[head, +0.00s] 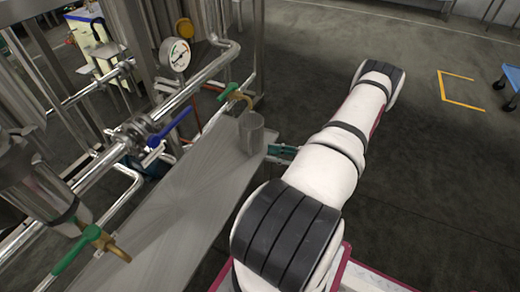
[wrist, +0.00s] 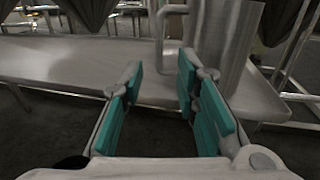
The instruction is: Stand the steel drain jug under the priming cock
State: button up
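The steel jug (head: 251,133) stands upright near the far right end of a steel shelf (head: 190,185). In the head view its mouth appears just below the spout of a brass cock with a green handle (head: 236,94); I cannot tell if it is exactly beneath. A second brass cock with a green handle (head: 92,238) is at the near left. No label shows which is the priming cock. My gripper (head: 283,152) is beside the shelf's right edge. In the wrist view, the gripper (wrist: 160,78) is open and empty, with the jug (wrist: 222,48) and its handle (wrist: 163,38) ahead, apart from the fingers.
Steel pipes with a blue-handled valve (head: 168,136) and a pressure gauge (head: 175,54) run along the left of the shelf. A steel post (head: 258,45) rises behind the jug. A blue cart (head: 511,82) stands far right; the floor between is clear.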

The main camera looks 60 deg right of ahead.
jog(key=w+a+r+n+g+y, duration=0.3)
jog(key=w+a+r+n+g, duration=0.15)
jog(key=r, duration=0.35)
jog(key=w+a+r+n+g+y, duration=0.3)
jog(key=w+r+n+y, duration=0.15)
jog(key=r, duration=0.45)
jog(key=w+a+r+n+g+h, duration=0.1)
jog(key=a+r+n+g+h, duration=0.1)
jog(key=a+r+n+g, duration=0.95)
jog(key=s+a+r+n+h, duration=0.2)
jog(key=s+a+r, duration=0.2)
jog(key=a, duration=0.4)
jog(key=s+a+r+n+h, duration=0.25)
jog(key=s+a+r, duration=0.2)
jog(key=a, duration=0.35)
jog(key=s+a+n+t+h, duration=0.1)
jog(key=s+a+n+h, duration=0.2)
jog(key=s+n+h, duration=0.3)
jog(key=shift+s+r+n+t, duration=0.2)
jog(key=shift+s+n+t, duration=0.35)
jog(key=shift+s, duration=2.15)
jog(key=shift+a, duration=0.1)
